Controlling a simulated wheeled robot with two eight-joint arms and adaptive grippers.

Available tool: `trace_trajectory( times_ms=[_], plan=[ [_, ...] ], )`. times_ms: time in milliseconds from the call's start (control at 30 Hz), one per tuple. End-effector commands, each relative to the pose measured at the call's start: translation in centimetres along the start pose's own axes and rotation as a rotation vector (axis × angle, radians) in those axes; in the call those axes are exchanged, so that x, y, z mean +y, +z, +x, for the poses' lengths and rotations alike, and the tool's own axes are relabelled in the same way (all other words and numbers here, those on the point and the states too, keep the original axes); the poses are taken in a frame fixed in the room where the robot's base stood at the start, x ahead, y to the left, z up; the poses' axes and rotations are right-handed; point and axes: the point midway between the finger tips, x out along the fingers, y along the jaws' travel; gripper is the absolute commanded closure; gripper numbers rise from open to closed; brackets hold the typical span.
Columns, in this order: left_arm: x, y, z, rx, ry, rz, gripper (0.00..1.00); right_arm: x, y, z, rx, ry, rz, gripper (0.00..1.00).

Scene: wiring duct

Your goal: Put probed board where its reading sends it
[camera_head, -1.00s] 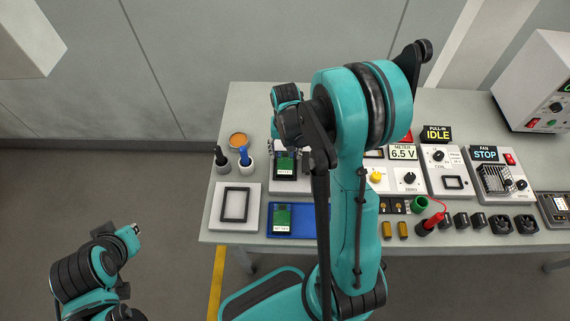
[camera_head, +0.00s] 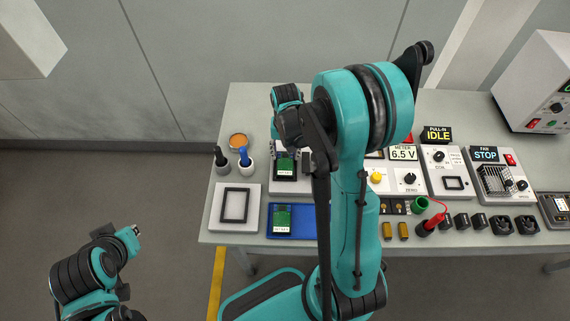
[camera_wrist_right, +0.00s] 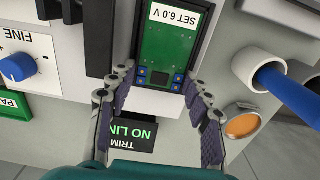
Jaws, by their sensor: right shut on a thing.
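A green board (camera_wrist_right: 168,42) labelled "SET 6.0 V" lies in the right wrist view. It also shows on a pale fixture in the head view (camera_head: 286,163). My right gripper (camera_wrist_right: 162,88) has its fingers closed on either side of the board's near end. In the head view my right arm hides part of the area around it. A meter display (camera_head: 403,154) reads 6.5 V. Another green board (camera_head: 282,216) lies on a blue tray (camera_head: 307,226); its label is too small to read. My left gripper (camera_head: 136,230) is off the bench at the lower left.
A white pad with a black frame (camera_head: 235,206) sits left of the blue tray. Blue-handled (camera_head: 245,157) and black-handled (camera_head: 220,157) tools stand behind it, near an orange round dish (camera_head: 238,140).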

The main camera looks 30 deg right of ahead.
Motion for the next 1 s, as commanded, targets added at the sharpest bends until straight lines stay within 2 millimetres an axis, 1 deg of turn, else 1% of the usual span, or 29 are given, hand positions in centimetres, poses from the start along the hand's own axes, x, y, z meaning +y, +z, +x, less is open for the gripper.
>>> trace_trajectory(
  times_ms=[167,800,1000],
  plan=[
    [0.0,-0.2,-0.3,0.000,0.000,0.000,1.00,0.0,0.0,-0.4,0.000,0.000,0.000,0.76],
    [0.0,-1.6,-2.2,0.000,0.000,0.000,1.00,0.0,0.0,-3.8,0.000,0.000,0.000,0.76],
    [0.0,-1.6,-2.2,0.000,0.000,0.000,1.00,0.0,0.0,-4.0,0.000,0.000,0.000,0.76]
  ],
)
